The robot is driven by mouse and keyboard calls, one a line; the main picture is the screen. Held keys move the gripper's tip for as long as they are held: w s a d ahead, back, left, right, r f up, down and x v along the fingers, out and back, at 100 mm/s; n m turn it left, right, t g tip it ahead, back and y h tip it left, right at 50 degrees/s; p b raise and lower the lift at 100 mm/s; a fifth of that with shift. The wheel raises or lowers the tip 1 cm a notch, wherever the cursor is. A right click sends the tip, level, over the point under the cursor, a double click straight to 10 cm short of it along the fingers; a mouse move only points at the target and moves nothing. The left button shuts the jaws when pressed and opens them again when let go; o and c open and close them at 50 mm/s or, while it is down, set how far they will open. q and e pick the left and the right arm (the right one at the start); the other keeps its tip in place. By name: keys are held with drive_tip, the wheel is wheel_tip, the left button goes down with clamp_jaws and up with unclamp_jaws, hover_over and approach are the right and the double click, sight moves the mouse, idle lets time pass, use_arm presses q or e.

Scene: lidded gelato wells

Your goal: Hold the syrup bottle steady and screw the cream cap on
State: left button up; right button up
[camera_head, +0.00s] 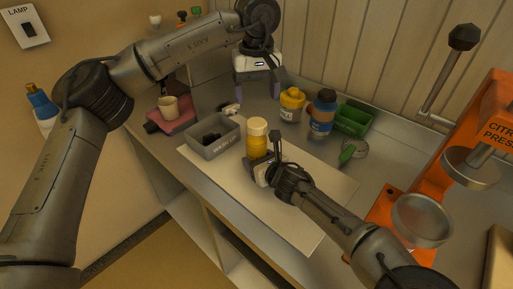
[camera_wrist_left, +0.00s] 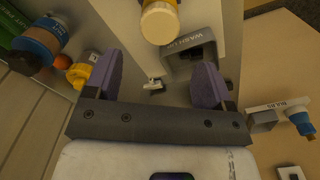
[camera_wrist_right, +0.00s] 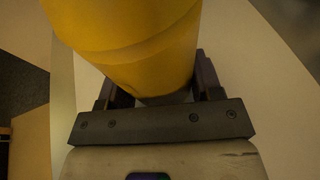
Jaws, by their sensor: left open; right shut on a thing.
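The yellow syrup bottle (camera_head: 257,147) stands upright on the pale mat (camera_head: 318,222). Its cream cap (camera_head: 257,127) sits on top; I cannot tell how tight it is. My right gripper (camera_head: 262,168) is shut on the bottle low down, and the bottle (camera_wrist_right: 130,45) fills the space between its fingers in the right wrist view. My left gripper (camera_head: 258,90) is open and empty, behind and above the bottle. In the left wrist view the cream cap (camera_wrist_left: 160,22) lies beyond the open fingers, at the top of the picture.
A grey wash-up bin (camera_head: 212,140) with dark items stands left of the bottle. A yellow bottle (camera_head: 291,104), a blue bottle (camera_head: 322,115) and a green bin (camera_head: 353,118) stand behind right. The orange citrus press (camera_head: 430,175) is at right. A cup (camera_head: 168,107) sits at left.

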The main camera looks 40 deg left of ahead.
sight(256, 122)
use_arm(q)
drive_tip(key=shift+f, duration=4.25)
